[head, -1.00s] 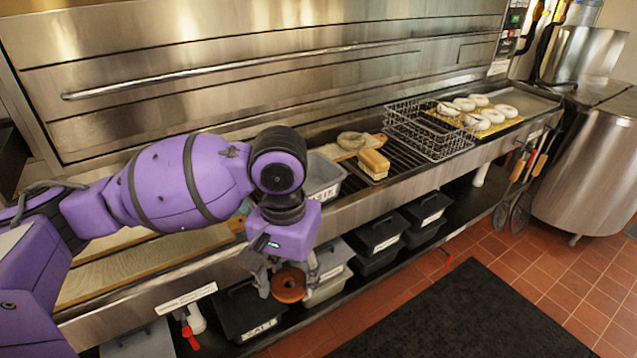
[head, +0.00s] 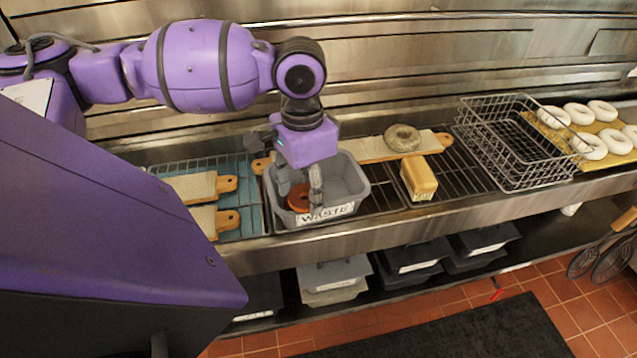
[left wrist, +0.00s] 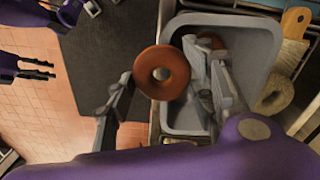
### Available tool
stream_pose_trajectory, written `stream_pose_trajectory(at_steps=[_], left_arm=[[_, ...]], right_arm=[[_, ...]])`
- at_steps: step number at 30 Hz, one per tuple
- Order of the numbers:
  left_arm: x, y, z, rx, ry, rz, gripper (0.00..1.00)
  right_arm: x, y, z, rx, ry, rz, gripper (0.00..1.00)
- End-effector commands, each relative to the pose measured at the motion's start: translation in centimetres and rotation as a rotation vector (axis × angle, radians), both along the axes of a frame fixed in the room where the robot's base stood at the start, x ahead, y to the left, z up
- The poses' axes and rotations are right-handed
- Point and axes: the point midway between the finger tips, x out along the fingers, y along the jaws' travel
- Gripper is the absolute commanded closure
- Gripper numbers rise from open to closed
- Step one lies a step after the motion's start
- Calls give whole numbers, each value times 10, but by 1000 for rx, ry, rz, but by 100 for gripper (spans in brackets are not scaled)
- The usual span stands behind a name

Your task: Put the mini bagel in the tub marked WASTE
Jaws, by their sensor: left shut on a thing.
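The mini bagel (head: 298,198) is a brown ring. My left gripper (head: 299,192) points down and is shut on it, over the near-left part of the grey tub marked WASTE (head: 352,180). In the left wrist view the bagel (left wrist: 148,71) shows between the fingers of my left gripper (left wrist: 165,88), overlapping the rim of the tub (left wrist: 255,38). A brown patch inside the tub (left wrist: 212,92) is partly hidden by a finger; I cannot tell what it is. My right gripper (left wrist: 37,69) shows small at the left edge of the wrist view; its opening is unclear.
A loaf-like block (head: 419,178) and a board with a pale bagel (head: 402,138) are right of the tub. A wire basket (head: 510,150) and white bagels (head: 590,145) lie further right. Boards (head: 200,187) lie left. Lidded tubs (head: 415,257) stand on the shelf below.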

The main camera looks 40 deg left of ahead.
Motion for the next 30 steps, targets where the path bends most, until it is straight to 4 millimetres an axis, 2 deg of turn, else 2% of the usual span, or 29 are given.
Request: stream_pose_trajectory(at_steps=[1, 3, 7, 10, 16, 21, 27, 30], left_arm=[[-5, 17, 7, 10, -5, -39, 74], [-9, 31, 13, 12, -13, -103, 74], [-12, 47, 20, 17, -23, -186, 74], [-6, 48, 18, 14, -26, -214, 74], [35, 35, -5, 7, -22, -220, 74], [76, 25, -21, 9, -24, -218, 74], [103, 19, -56, 13, -22, -217, 74], [111, 18, -65, 15, -24, -216, 74]], right_arm=[[1, 1, 2, 2, -2, 1, 60], [0, 2, 2, 3, -1, 1, 60], [-5, 2, 1, 4, 9, 0, 60], [-13, 1, -5, 3, 24, -2, 60], [-27, -1, -22, -3, 55, -4, 60], [-21, -3, -23, -8, 45, -4, 60], [-8, -4, -18, -8, 14, -10, 60], [-8, -5, -19, -8, 15, -15, 60]])
